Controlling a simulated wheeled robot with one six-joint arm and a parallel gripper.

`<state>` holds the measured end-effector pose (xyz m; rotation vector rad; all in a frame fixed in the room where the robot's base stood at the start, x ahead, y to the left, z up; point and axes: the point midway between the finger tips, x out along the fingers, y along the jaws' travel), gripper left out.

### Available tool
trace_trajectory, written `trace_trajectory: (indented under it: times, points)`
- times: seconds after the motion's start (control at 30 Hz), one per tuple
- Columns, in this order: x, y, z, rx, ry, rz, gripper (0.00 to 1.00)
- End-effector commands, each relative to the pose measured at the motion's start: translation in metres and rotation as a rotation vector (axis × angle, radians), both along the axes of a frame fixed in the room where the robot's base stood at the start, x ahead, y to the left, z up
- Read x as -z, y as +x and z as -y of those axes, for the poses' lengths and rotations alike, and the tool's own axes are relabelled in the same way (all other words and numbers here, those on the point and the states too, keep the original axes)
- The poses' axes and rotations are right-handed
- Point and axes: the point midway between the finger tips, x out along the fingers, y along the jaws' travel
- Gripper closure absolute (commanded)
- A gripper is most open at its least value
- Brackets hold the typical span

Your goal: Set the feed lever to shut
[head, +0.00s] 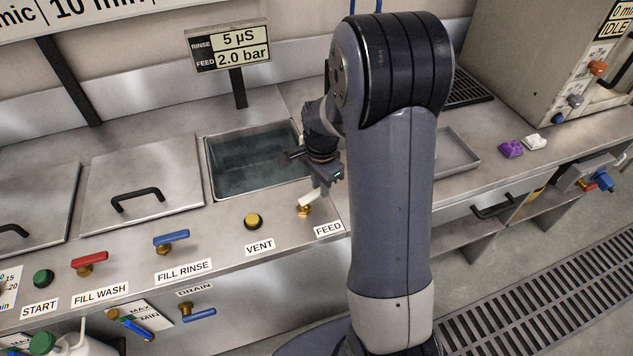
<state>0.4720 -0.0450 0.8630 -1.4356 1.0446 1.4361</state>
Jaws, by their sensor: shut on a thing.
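The feed lever (309,199) is a white handle on a brass valve, behind the FEED label (328,229) on the steel counter's front strip. It slants up and to the right from the brass body, and its far end is hidden by my gripper (321,188). My gripper comes down from above and is shut on the lever. The display (229,48) reads RINSE 5 µS and FEED 2.0 bar.
An open rinse basin (222,181) with water lies just behind the controls. The yellow vent button (253,221), blue fill rinse lever (171,239) and red fill wash lever (90,258) are to the left. A shallow tray (457,152) is at right.

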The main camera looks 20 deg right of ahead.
Motion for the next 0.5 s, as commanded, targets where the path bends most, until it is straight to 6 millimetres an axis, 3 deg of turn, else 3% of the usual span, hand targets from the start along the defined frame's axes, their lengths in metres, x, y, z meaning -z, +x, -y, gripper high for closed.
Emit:
trace_trajectory:
  times: [0.5]
  points:
    - [0.000,-0.015,0.003,0.292,0.000,0.002,1.00]
